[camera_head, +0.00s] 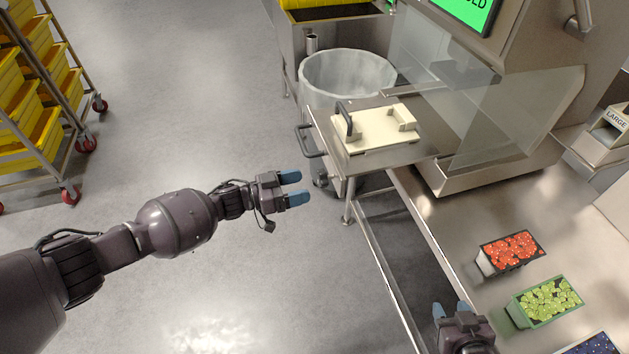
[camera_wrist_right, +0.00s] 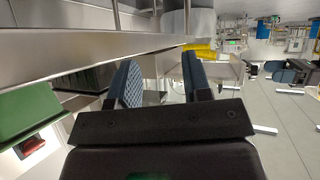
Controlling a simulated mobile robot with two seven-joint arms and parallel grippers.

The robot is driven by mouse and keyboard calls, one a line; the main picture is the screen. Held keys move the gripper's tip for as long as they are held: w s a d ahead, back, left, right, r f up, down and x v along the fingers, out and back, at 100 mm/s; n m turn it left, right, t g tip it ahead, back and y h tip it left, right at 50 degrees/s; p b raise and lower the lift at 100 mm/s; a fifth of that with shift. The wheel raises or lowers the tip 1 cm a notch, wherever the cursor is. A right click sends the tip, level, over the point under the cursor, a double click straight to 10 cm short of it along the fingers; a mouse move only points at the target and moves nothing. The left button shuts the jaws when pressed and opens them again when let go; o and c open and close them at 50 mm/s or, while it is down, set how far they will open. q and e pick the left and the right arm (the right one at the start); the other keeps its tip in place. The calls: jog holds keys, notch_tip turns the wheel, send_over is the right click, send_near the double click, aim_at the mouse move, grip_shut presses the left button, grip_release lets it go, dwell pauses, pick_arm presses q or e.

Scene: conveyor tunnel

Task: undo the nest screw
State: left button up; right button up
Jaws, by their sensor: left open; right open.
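A cream fixture block (camera_head: 374,128), which looks like the nest, sits on a steel shelf (camera_head: 405,155) at the tunnel's mouth. It has a dark upright handle (camera_head: 345,119) at its left and a raised cream piece (camera_head: 403,117) at its right. I cannot make out a screw on it. My left gripper (camera_head: 295,188) is open and empty, in the air below and left of the shelf. My right gripper (camera_head: 450,308) is open and empty by the conveyor's near edge, well below the fixture; its blue fingers also show in the right wrist view (camera_wrist_right: 160,75).
Red (camera_head: 514,249) and green (camera_head: 548,299) punnets stand on the steel surface right of my right gripper. A round bin (camera_head: 347,78) stands behind the shelf.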

pick_arm(q)
jog(key=v, duration=0.4)
jog(key=shift+s+a, duration=0.1)
jog(key=shift+a, duration=0.05)
pick_arm(e)
jog(key=shift+s+d+f, duration=0.1)
jog(key=shift+s+f, duration=0.3)
jog(key=shift+s, duration=0.15)
jog(key=shift+w, duration=0.1)
jog(key=shift+w+r, duration=0.4)
jog(key=shift+w, duration=0.05)
jog(key=shift+s, duration=0.1)
jog(key=shift+s+f, duration=0.4)
jog(key=shift+s, duration=0.05)
